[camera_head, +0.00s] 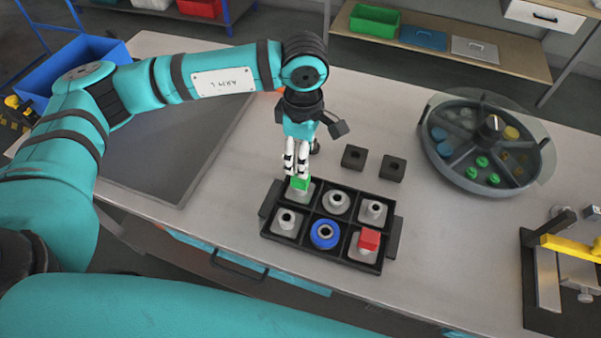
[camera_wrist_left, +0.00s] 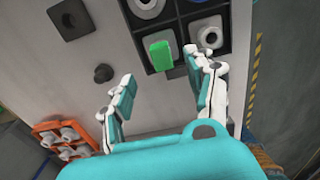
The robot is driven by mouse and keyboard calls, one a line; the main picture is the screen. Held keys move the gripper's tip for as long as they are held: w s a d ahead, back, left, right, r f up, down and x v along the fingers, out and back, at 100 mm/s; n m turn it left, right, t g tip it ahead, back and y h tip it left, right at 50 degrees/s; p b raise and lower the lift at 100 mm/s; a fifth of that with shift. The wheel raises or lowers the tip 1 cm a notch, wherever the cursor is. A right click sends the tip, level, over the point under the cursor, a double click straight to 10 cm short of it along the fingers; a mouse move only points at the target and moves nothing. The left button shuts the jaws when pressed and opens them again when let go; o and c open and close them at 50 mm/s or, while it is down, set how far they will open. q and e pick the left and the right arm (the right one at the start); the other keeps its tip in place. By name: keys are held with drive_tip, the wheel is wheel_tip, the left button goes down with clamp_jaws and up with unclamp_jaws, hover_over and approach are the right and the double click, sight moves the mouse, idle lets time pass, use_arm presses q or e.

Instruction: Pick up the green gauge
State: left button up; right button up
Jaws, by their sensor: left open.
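The green gauge (camera_head: 300,183) is a small green block in the upper left compartment of a black six-compartment tray (camera_head: 262,222). A grey fitting is beside or under it there. It also shows in the left wrist view (camera_wrist_left: 160,56), just ahead of the fingertips. My left gripper (camera_head: 297,172) points down above the gauge, close to it in the head view. In the left wrist view its two fingers (camera_wrist_left: 162,82) are spread wide with nothing between them. Whether a finger touches the gauge cannot be told. My right gripper is not in view.
The tray also holds grey fittings, a blue ring (camera_head: 325,234) and a red block (camera_head: 369,240). Two black square blocks (camera_head: 353,156) lie behind it. A round divided dish (camera_head: 485,145) and a yellow-handled fixture (camera_head: 570,246) stand right. A dark panel (camera_head: 170,160) lies left.

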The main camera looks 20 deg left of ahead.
sight(300, 182)
use_arm(q)
wheel_tip(300, 182, down, 3)
drive_tip(key=shift+f+p, duration=0.15)
drive_tip(key=shift+p, duration=0.2)
drive_tip(key=shift+f, duration=0.15)
wheel_tip(300, 182, down, 4)
drive_tip(key=p, duration=0.3)
drive_tip(key=shift+s+a+f, duration=0.1)
drive_tip(key=shift+a+f, duration=0.05)
drive_tip(key=shift+f, duration=0.4)
clamp_jaws()
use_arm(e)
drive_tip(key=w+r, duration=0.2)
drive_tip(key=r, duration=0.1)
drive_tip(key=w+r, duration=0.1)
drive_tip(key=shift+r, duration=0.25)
